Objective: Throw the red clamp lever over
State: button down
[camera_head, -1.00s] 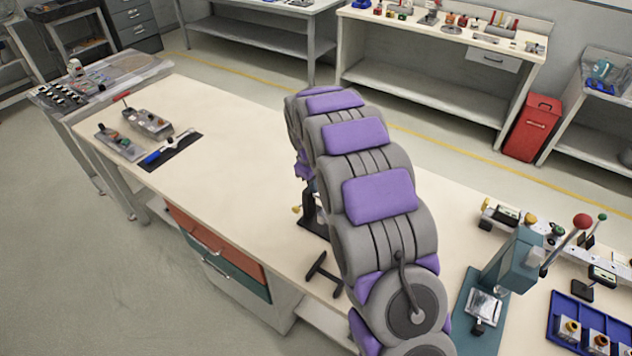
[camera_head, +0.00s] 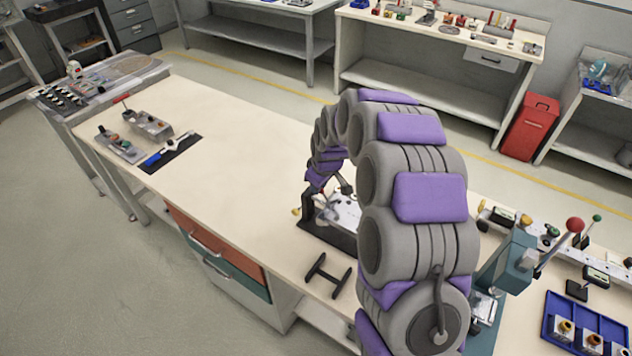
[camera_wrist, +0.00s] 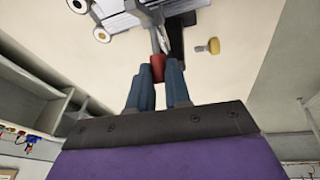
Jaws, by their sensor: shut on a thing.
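In the wrist view my gripper (camera_wrist: 157,80) has its blue-grey fingers closed on the red clamp lever (camera_wrist: 157,67). Only a short red end of the lever shows between the fingertips. A metal arm runs from it to the grey clamp fixture (camera_wrist: 125,20). A yellow knob (camera_wrist: 208,46) sticks out beside the fixture. In the head view the fixture (camera_head: 345,213) stands on a dark base on the bench, partly behind my arm. The yellow knob (camera_head: 296,211) shows at its left.
The pale workbench (camera_head: 230,140) is clear to the left of the fixture. A black H-shaped piece (camera_head: 328,274) lies in front. A teal press (camera_head: 510,265) with a red-ball lever (camera_head: 575,225) and a blue tray (camera_head: 587,325) stand at the right.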

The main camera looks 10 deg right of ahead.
jog(key=shift+s+d+r+y, duration=0.15)
jog(key=shift+s+y, duration=0.05)
jog(key=shift+y, duration=0.1)
jog(key=shift+s+d+t+y+b, duration=0.3)
jog(key=shift+t+y+b, duration=0.15)
jog(key=shift+t, duration=0.15)
jog(key=shift+s+d+t+y+b, duration=0.25)
jog(key=shift+t+y+b, duration=0.2)
jog(key=shift+t, duration=0.15)
jog(key=c, duration=1.1)
grip_release()
jog(key=shift+d+r, duration=0.1)
jog(key=shift+r, duration=0.1)
jog(key=p+v, duration=0.1)
jog(key=v, duration=0.7)
jog(key=p+v, duration=0.2)
jog(key=v, duration=0.7)
jog(key=shift+s+d, duration=0.15)
jog(key=shift+d, duration=0.1)
